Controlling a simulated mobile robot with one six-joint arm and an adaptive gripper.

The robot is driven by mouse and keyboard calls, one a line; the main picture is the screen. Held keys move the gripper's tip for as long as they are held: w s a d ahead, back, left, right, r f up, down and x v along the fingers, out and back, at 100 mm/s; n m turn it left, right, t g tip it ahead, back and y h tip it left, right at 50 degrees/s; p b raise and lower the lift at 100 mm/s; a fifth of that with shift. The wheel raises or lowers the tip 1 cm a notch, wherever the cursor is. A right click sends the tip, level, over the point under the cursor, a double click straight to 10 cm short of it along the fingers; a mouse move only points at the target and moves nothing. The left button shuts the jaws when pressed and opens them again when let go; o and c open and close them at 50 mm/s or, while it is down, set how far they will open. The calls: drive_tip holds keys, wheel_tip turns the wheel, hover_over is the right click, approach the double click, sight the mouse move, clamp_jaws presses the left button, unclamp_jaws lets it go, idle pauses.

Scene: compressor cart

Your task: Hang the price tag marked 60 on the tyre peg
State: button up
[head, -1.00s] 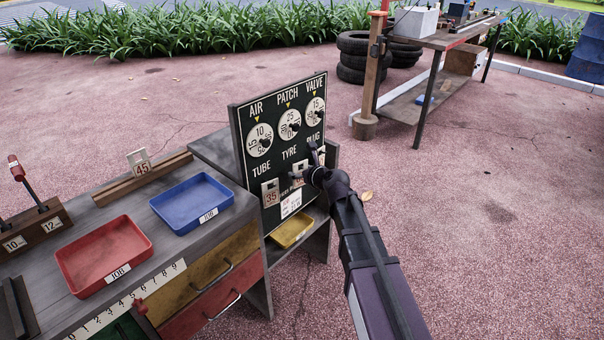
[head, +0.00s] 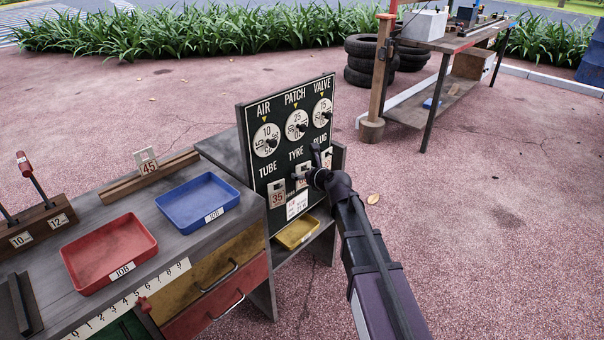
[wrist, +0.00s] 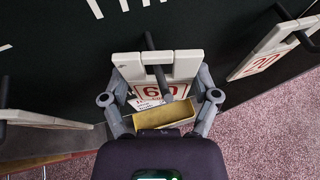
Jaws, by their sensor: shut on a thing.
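The white tag marked 60 (wrist: 150,90) is between the two fingers of my gripper (wrist: 160,103), which is shut on it. In the wrist view the dark tyre peg (wrist: 156,62) crosses the notch in the tag's top and covers part of the number. The tag is close to the board face; I cannot tell whether it rests on the peg. In the head view my gripper (head: 304,178) is at the black price board (head: 258,120), below the word TYRE, and hides most of the tag.
A tag marked 35 (head: 277,198) hangs under TUBE. A tag marked 20 (wrist: 262,62) hangs to the right in the wrist view. A yellow tray (head: 297,234) is below the board. A tag marked 45 (head: 147,166), a blue tray (head: 197,203) and a red tray (head: 108,253) are left.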

drive_tip(key=o, duration=0.7)
drive_tip(key=shift+c, duration=0.2)
drive_tip(key=shift+s, duration=0.1)
